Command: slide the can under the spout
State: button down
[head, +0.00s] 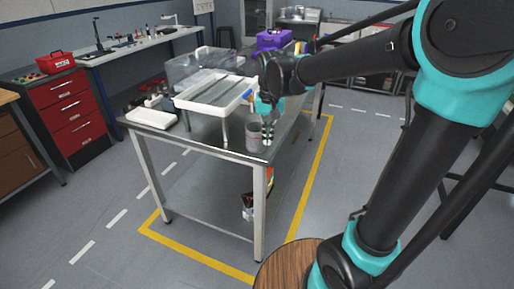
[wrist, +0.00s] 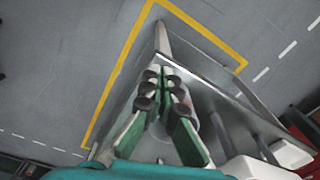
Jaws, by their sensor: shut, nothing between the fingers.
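A grey can (head: 253,138) stands upright near the front right edge of the metal table (head: 190,137). My gripper (head: 267,137) is low over the table, just right of the can, with its fingers pointing down. In the wrist view my gripper (wrist: 157,78) has its green-padded fingertips together, with nothing between them. The can (wrist: 183,93) is partly hidden behind the right finger there; I cannot tell whether they touch. A white tray (head: 203,106) is raised above the tabletop left of the can. I cannot clearly make out a spout.
A flat white device (head: 153,116) lies at the table's left end. A clear box (head: 196,64) and a purple case (head: 272,40) are farther back. The tabletop between the white device and the can looks mostly clear, apart from a thin upright (head: 225,131) below the tray.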

aim_at(256, 159)
jog(key=a+r, duration=0.2)
jog(key=a, duration=0.2)
jog(key=shift+g, duration=0.3)
jog(key=w+f, duration=0.1)
jog(key=f, duration=0.5)
jog(key=w+f, duration=0.1)
jog(key=f, duration=0.3)
jog(key=shift+w, duration=0.3)
jog(key=shift+w+r, duration=0.1)
jog(key=shift+w, duration=0.75)
jog(key=w, duration=1)
jog(key=shift+w, duration=0.1)
